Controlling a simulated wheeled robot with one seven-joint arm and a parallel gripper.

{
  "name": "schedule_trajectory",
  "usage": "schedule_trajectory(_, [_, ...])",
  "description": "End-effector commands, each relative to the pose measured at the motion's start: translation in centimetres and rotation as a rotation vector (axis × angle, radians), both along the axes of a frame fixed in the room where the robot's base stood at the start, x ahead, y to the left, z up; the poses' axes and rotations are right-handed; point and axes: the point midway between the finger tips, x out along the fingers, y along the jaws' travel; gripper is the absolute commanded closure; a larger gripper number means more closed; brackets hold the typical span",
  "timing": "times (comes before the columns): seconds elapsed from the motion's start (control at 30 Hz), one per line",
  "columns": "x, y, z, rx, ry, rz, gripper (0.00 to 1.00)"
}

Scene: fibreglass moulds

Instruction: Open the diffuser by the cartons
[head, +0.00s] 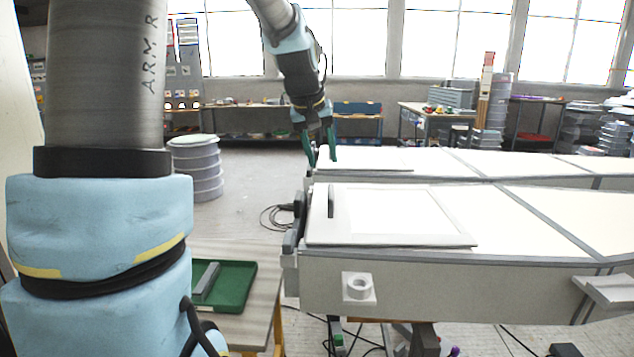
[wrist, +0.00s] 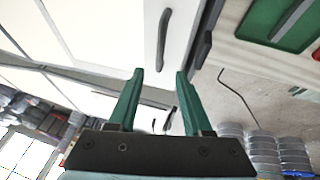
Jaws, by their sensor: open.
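Two long white bodies lie one behind the other, each with a pale flat lid; I take these lids to be the diffusers but cannot tell which one is meant. The near lid (head: 400,217) lies flat and shut, with an upright grey bar handle (head: 331,201) at its left end. This handle also shows in the wrist view (wrist: 164,38). The far lid (head: 385,160) also lies flat. My gripper (head: 322,160) is open and empty above its left end, fingers pointing down. In the wrist view a dark handle (wrist: 168,121) shows beyond my fingers (wrist: 160,73).
A green tray (head: 238,287) with a grey bar sits on a table at lower left. Grey box-like stacks (head: 615,138) stand at back right; round tubs (head: 196,168) stand on the floor behind left.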

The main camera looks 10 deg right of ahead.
Motion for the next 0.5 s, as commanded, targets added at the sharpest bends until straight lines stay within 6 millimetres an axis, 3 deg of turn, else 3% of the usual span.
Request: schedule_trajectory(0.5, [2.8,-2.1,-7.8,0.002,0.005,-0.001,0.5])
